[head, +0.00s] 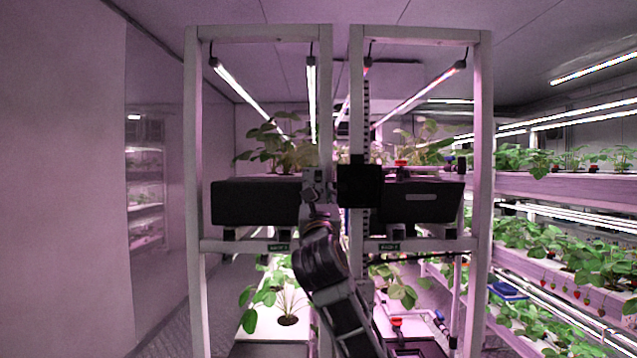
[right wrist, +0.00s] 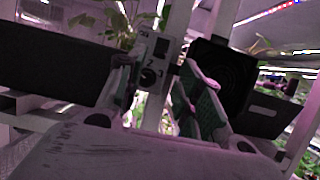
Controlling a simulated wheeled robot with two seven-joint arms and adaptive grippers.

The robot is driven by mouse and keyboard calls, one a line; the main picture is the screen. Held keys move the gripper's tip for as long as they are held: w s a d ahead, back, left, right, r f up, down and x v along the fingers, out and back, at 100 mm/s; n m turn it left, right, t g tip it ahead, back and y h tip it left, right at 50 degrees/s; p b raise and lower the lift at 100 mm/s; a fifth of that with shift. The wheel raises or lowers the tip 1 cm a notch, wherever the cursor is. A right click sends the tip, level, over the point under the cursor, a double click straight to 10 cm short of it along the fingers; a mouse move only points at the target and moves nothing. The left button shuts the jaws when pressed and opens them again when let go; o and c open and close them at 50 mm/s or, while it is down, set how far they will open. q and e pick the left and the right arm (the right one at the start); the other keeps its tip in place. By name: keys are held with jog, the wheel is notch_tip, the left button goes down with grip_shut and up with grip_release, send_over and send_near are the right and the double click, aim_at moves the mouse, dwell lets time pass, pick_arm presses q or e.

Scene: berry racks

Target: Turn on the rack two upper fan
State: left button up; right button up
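Two white-framed racks stand side by side in the head view: a left rack (head: 194,130) and a right rack (head: 484,130). Their small labels are too blurred to read surely. A square black fan (head: 358,186) is at the inner post of the right rack; it also shows in the right wrist view (right wrist: 222,72). A small grey control box (right wrist: 152,72) with a dark round knob or switch is on a post left of the fan. My right gripper (head: 316,192) is raised in front of this box. In the right wrist view its fingers (right wrist: 160,78) are apart, with the box between and beyond them. Contact cannot be told.
Black boxes (head: 254,203) hold plants on the upper shelves, with lit lamp bars (head: 311,100) above. Lower trays with plants lie beneath. Long planted shelves (head: 560,187) fill the right side. The floor at the left, beside the plain wall (head: 70,180), is clear.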

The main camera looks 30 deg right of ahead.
aim_at(318, 182)
jog(key=shift+p+x, duration=0.9)
jog(key=shift+x, duration=2.25)
jog(key=shift+c, duration=0.2)
